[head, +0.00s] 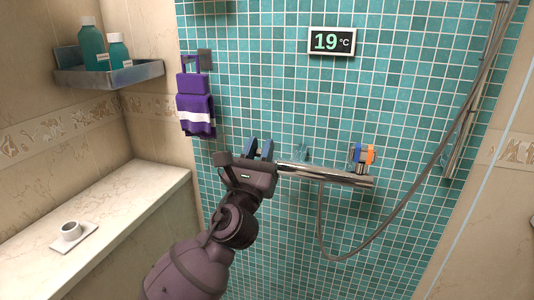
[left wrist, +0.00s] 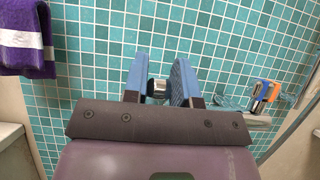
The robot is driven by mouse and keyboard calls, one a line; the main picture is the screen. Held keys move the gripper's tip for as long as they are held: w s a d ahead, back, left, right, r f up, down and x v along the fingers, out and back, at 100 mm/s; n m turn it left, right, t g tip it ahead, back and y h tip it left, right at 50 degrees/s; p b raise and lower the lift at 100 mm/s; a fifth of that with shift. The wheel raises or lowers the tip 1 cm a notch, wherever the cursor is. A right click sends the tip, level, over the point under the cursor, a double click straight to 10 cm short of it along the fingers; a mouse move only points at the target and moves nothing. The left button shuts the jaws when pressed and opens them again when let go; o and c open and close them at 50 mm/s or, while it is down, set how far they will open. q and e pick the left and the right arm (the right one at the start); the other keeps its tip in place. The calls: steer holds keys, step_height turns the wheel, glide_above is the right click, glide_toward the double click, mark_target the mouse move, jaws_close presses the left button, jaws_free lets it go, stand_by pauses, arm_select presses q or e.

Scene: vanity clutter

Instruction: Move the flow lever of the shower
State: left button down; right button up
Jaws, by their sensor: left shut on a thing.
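The chrome shower bar (head: 325,174) runs across the teal tiled wall, its left end hidden behind my left gripper (head: 258,149). In the left wrist view my left gripper (left wrist: 160,82) has its two blue fingers on either side of a small chrome and dark part (left wrist: 157,90), which looks like the flow lever. The fingers are shut on it. In the head view the gripper hides this part. An orange and blue handle (head: 370,155) stands on the bar's right end; it also shows in the left wrist view (left wrist: 263,92). My right gripper is not in view.
A grey hose (head: 382,236) loops below the bar and up to the right. A purple towel (head: 196,115) hangs left. A shelf (head: 110,75) holds two bottles.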

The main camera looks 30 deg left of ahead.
arm_select(q)
steer(key=shift+s+f+t+b, duration=0.15)
steer(key=shift+f+t+b, duration=0.2)
steer(key=shift+b, duration=0.2)
steer(key=shift+s+r, duration=0.1)
steer(key=shift+r, duration=0.1)
steer(key=c, duration=1)
jaws_free()
steer(key=shift+c, duration=0.2)
steer(key=shift+o, duration=0.6)
steer(key=shift+s+d+f, duration=0.1)
steer(key=shift+s+f, duration=0.1)
steer(key=shift+f, duration=0.1)
steer(key=b+v, duration=0.3)
steer(key=v, duration=0.7)
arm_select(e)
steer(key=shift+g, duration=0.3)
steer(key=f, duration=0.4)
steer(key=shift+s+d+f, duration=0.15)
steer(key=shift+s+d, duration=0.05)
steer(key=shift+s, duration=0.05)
arm_select(q)
steer(key=shift+s, duration=0.15)
